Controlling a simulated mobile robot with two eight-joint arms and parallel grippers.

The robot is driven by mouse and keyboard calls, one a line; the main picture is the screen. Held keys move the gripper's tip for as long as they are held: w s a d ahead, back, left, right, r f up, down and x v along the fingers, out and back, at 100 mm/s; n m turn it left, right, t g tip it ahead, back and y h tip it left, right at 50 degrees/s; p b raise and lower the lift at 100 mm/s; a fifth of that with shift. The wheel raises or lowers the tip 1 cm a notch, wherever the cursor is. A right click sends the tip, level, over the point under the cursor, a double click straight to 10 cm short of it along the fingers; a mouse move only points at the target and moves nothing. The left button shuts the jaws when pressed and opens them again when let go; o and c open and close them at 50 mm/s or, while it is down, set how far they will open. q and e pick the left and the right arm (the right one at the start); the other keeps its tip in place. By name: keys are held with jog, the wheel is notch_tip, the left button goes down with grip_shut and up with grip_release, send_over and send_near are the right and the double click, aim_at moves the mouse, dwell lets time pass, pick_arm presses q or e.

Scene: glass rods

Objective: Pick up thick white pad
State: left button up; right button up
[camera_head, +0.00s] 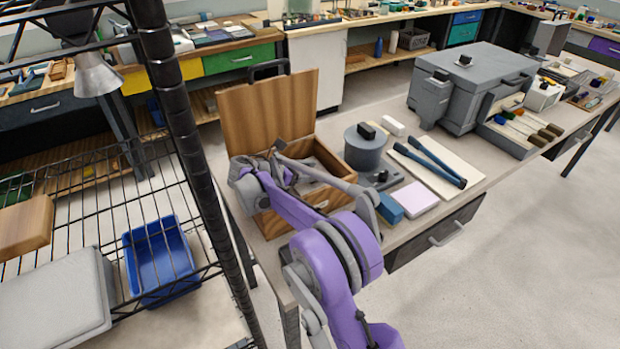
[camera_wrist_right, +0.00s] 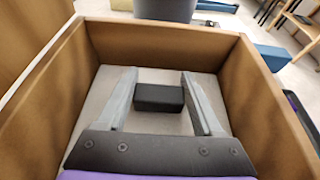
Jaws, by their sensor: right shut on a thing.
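My right gripper (camera_head: 284,172) reaches down into an open wooden box (camera_head: 334,129) on the grey table. In the right wrist view, its two grey fingers (camera_wrist_right: 158,76) stand on either side of a small black block (camera_wrist_right: 160,98) and are shut on it. The block is on a flat pale grey surface (camera_wrist_right: 108,78) inside the box (camera_wrist_right: 254,92). I cannot tell whether that surface is the thick white pad or the box floor. A pale, thick, squarish pad (camera_head: 416,199) lies on the table right of the box. My left gripper is not in view.
A grey cylinder (camera_head: 364,152) with a black knob stands close beside the box. Blue tongs (camera_head: 432,164) lie on a cream board (camera_head: 462,172). A blue block (camera_head: 383,208) lies near the pale pad. A wire rack (camera_head: 177,120) stands left.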

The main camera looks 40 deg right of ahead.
jog(key=shift+r, duration=0.1)
notch_tip(320, 180, up, 10)
jog(key=shift+f+p, duration=0.15)
jog(key=shift+p, duration=0.15)
